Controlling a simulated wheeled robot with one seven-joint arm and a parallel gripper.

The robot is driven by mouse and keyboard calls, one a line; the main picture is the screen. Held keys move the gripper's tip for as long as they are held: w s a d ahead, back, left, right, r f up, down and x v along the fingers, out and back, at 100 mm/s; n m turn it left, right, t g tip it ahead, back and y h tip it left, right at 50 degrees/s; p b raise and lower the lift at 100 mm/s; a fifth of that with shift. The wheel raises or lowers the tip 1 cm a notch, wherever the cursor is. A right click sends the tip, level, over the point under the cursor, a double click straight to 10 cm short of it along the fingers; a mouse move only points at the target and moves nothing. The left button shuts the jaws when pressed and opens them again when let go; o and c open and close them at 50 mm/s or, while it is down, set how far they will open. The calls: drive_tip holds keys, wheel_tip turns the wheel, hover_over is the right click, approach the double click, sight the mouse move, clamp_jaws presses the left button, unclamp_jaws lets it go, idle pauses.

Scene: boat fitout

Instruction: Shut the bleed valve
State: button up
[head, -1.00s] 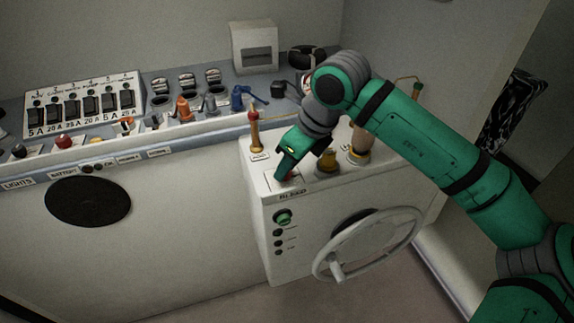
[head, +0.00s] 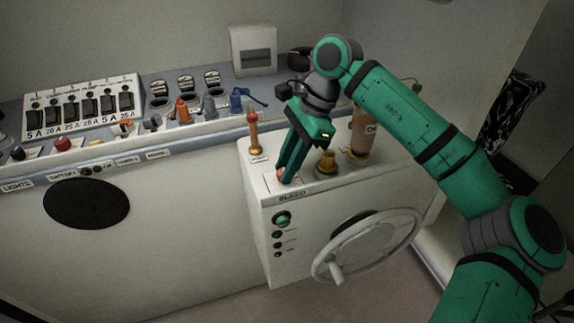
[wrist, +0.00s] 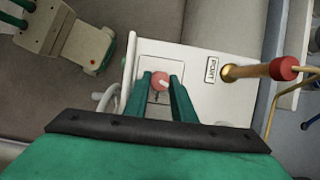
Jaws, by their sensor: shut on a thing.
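The bleed valve's red knob (wrist: 160,81) sits on a square plate on top of the white console box (head: 262,225). In the head view it shows as a bit of red (head: 281,174) at the fingertips, above the BLEED label (head: 291,197). My gripper (head: 285,178) points down from above with its fingers on either side of the knob. In the wrist view my gripper (wrist: 160,82) is shut on the red knob. The valve's body below the knob is mostly hidden.
A red-topped brass lever (head: 253,131) stands left of my gripper. Brass fittings (head: 327,163) stand close on the right. A white handwheel (head: 368,245) and a green button (head: 282,218) are on the box front. A switch panel (head: 82,108) is at the back left.

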drive_tip(key=shift+w+a+n+g+h, duration=0.15)
drive_tip(key=shift+n+g, duration=0.25)
drive_tip(key=shift+n, duration=0.65)
drive_tip(key=shift+s+d+n+g+h, duration=0.15)
drive_tip(key=shift+n+g, duration=0.25)
drive_tip(key=shift+n, duration=0.65)
drive_tip(key=shift+w+a, duration=0.1)
drive_tip(key=o, duration=1.1)
drive_tip(key=shift+c, duration=0.2)
drive_tip(key=v, duration=1)
drive_tip(key=shift+r, duration=0.4)
